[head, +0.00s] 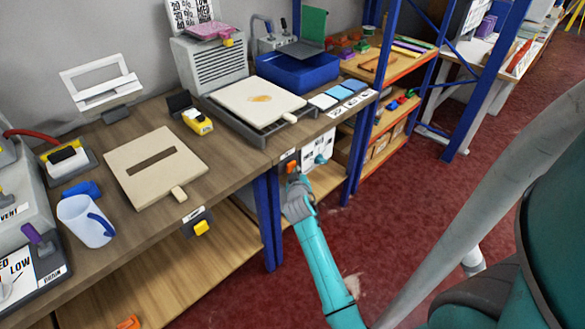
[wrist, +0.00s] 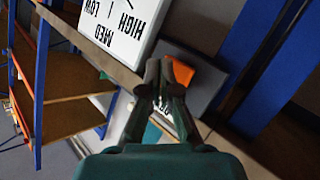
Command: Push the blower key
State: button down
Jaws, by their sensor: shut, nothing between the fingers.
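An orange key (head: 291,166) sits on a dark plate at the front of the workbench, just beyond my gripper. In the wrist view the orange key (wrist: 182,71) is right beside the fingertips, partly behind one finger. I cannot tell whether they touch. A yellow key (head: 201,228) with a small unreadable label is on the bench front further left.
A white panel with LOW, MED and HIGH (wrist: 118,28) stands beside the plate; it also shows in the head view (head: 317,150). A blue post (head: 268,220) is left of my gripper. Open shelves (head: 400,110) stand behind.

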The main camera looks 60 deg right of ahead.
jog(key=shift+w+d, duration=0.1)
jog(key=shift+w, duration=0.4)
dwell(0.6)
dwell(0.3)
jog(key=shift+s+a, duration=0.2)
jog(key=shift+s, duration=0.7)
jog(key=shift+s, duration=0.1)
jog(key=shift+s+a, duration=0.2)
jog(key=shift+s, duration=0.6)
jog(key=shift+s+a, duration=0.2)
jog(key=shift+s, duration=0.55)
jog(key=shift+s+a, duration=0.2)
jog(key=shift+s, duration=0.6)
jog(key=shift+a, duration=0.1)
